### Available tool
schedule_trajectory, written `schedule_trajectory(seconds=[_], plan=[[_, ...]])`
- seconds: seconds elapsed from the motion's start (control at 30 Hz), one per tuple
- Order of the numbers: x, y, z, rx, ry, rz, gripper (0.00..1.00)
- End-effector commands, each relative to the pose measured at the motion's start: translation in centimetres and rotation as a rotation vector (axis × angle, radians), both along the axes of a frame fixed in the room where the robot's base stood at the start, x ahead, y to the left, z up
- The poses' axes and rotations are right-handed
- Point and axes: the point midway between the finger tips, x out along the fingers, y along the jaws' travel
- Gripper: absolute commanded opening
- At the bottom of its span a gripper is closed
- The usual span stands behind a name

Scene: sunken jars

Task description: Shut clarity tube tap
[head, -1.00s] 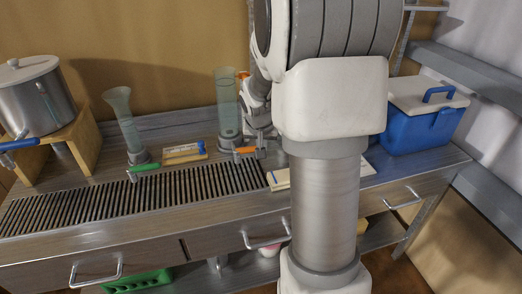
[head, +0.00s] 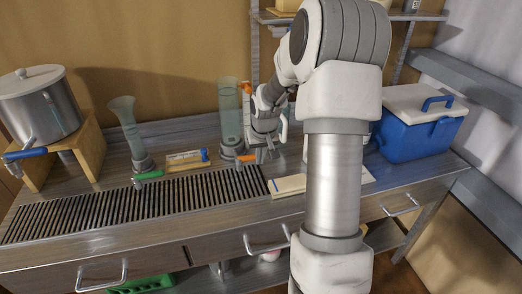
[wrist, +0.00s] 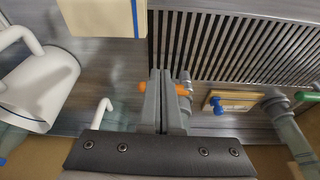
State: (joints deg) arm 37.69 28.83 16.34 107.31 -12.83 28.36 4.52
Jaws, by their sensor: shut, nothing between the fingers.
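A tall, straight clear tube (head: 229,108) stands upright on a grey base at the back of the counter. I take it to be the clarity tube. Its tap has an orange handle (head: 243,158), low on the right side of the base. In the wrist view the orange handle (wrist: 183,90) shows on both sides of my fingers, which hide its middle. My gripper (head: 264,156) is shut and empty, pointing down just right of the tap. In the wrist view its fingers (wrist: 165,76) are together; whether they touch the handle, I cannot tell.
A flared tube (head: 128,125) with a green tap (head: 148,175) stands left. A steel pot (head: 40,105) with a blue tap (head: 25,153) sits on a wooden stand. A slatted drain (head: 120,207) runs in front. A blue cooler (head: 415,135) is right. A white mug (wrist: 38,85) is near my gripper.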

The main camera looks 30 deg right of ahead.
Motion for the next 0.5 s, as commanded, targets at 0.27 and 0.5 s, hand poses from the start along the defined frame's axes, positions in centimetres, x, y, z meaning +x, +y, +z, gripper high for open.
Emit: schedule_trajectory(seconds=[0.27, 0.5], plan=[[2.7, -0.9, -3.3, 0.0, -0.002, 0.0, 0.0], [4.3, -1.4, -3.6, 0.0, 0.0, -0.001, 0.0]])
